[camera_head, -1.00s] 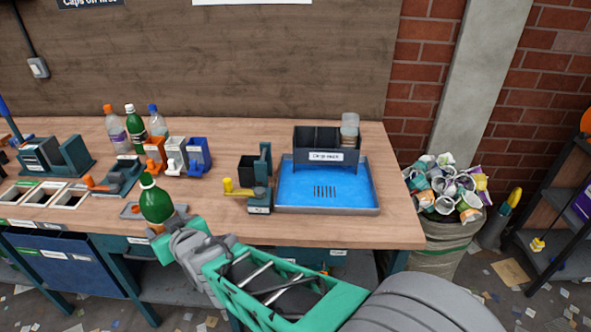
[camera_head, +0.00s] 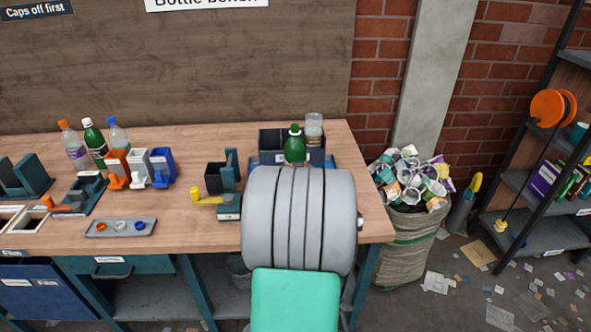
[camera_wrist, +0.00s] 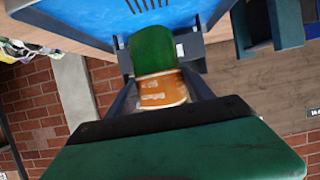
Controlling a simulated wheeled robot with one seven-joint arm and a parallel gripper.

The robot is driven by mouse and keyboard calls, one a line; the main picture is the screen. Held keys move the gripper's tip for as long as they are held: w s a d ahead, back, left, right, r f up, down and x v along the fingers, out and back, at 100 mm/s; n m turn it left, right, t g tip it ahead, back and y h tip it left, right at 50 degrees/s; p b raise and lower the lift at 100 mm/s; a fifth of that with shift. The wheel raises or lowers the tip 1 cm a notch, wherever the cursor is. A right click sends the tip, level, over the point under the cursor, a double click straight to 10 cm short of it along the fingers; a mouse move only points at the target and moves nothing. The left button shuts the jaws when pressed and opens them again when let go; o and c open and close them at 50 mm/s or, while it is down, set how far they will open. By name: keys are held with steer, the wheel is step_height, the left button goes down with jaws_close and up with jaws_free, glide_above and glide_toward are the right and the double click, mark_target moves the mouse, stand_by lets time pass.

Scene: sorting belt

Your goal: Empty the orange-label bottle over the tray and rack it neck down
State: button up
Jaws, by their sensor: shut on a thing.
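A green bottle with an orange label (camera_wrist: 162,88) is held between the fingers of my gripper (camera_wrist: 162,98) in the wrist view. Its green upper part (camera_head: 295,148) shows upright above my arm in the head view, in front of the rack. The blue tray (camera_wrist: 88,14) lies beyond the bottle in the wrist view; in the head view my arm hides most of it. The dark rack (camera_head: 271,138) stands at the back of the tray, with a clear container at its right end. My gripper itself is hidden behind my arm in the head view.
A dark holder with a yellow lever (camera_head: 208,198) stands left of the tray. A small grey tray with caps (camera_head: 101,233) lies at the front left. Several bottles (camera_head: 95,142) and coloured holders stand behind it. A full sack of cups (camera_head: 412,220) stands right of the bench.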

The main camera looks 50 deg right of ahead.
mark_target(296, 130)
steer(key=shift+s+d+r+n+g+h+p, duration=0.35)
steer(key=shift+r+n+g+p, duration=0.1)
steer(key=shift+n+p, duration=0.25)
steer(key=s+d+r+n+g+h, duration=0.1)
steer(key=s+d+r+n+h, duration=0.15)
steer(key=n, duration=0.45)
steer(key=s+d+r+n+g+h, duration=0.1)
steer(key=r+n+h, duration=0.25)
steer(key=n, duration=0.25)
steer(key=w+a+r+n+t+p, duration=0.1)
steer(key=n+t, duration=0.1)
steer(key=n, duration=0.4)
steer(key=w+a+r+n+t, duration=0.1)
steer(key=r+n+t, duration=0.1)
steer(key=n, duration=0.4)
steer(key=w+a+r+n+t+h+p, duration=0.1)
steer(key=r+n+t, duration=0.1)
steer(key=n, duration=0.4)
steer(key=shift+w+a+r+t+p, duration=0.25)
steer(key=shift+t+p, duration=0.1)
steer(key=shift+t, duration=0.3)
steer(key=shift+w+a+r+n+t+y+p, duration=0.1)
steer(key=shift+n+t+y, duration=0.1)
steer(key=shift+n, duration=0.4)
steer(key=shift+w+a+f+n+t+y+p, duration=0.1)
steer(key=shift+w+a+n+t+p, duration=0.1)
steer(key=shift+n, duration=0.4)
steer(key=shift+w+a+r+n+t+y+p, duration=0.1)
steer(key=shift+n+t+y, duration=0.1)
steer(key=shift+n, duration=0.4)
